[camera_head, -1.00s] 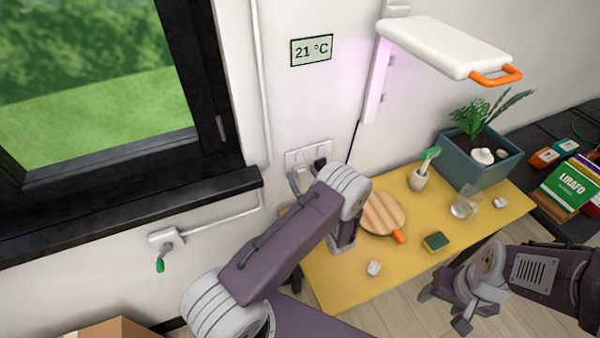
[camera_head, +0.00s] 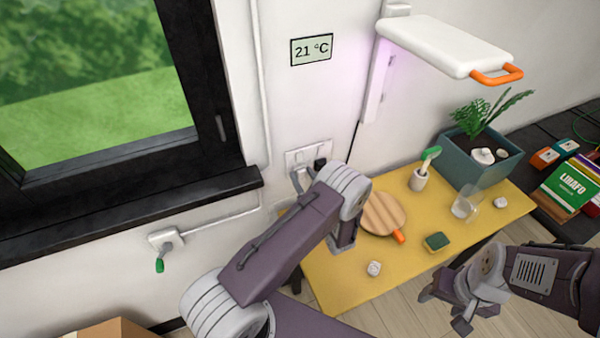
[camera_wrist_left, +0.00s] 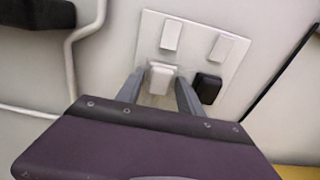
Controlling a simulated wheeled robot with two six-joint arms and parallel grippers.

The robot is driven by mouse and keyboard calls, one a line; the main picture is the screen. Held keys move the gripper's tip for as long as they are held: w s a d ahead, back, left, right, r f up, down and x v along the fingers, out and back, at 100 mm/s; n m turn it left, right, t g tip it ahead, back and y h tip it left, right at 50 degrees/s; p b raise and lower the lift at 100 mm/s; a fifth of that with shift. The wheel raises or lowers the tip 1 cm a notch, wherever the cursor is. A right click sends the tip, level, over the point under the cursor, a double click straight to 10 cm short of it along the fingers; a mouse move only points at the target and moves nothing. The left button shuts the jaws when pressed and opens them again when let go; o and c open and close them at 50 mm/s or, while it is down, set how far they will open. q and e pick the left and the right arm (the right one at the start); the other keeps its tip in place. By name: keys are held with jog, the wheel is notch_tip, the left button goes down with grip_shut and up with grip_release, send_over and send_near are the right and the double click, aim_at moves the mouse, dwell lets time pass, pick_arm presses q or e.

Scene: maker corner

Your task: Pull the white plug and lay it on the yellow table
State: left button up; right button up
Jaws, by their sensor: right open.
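The white plug (camera_wrist_left: 160,78) sits in the lower left socket of the white wall plate (camera_wrist_left: 232,58). The head view shows the left gripper (camera_head: 303,177) at the wall plate (camera_head: 294,158), partly hidden by my arm. The yellow table (camera_head: 340,285) stands below and to the right. My right gripper (camera_head: 446,310) is open and empty, in front of the table.
A black plug (camera_wrist_left: 208,87) sits right of the white one. On the table are a round wooden board (camera_head: 380,212), a sponge (camera_head: 437,242), a glass (camera_head: 463,208), a brush cup (camera_head: 419,179) and a planter (camera_head: 470,165). The table's front left is mostly clear.

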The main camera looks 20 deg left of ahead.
pick_arm(q)
grip_shut()
jog(key=shift+s+d, duration=0.1)
jog(key=shift+d, duration=0.05)
jog(key=shift+v, duration=2.85)
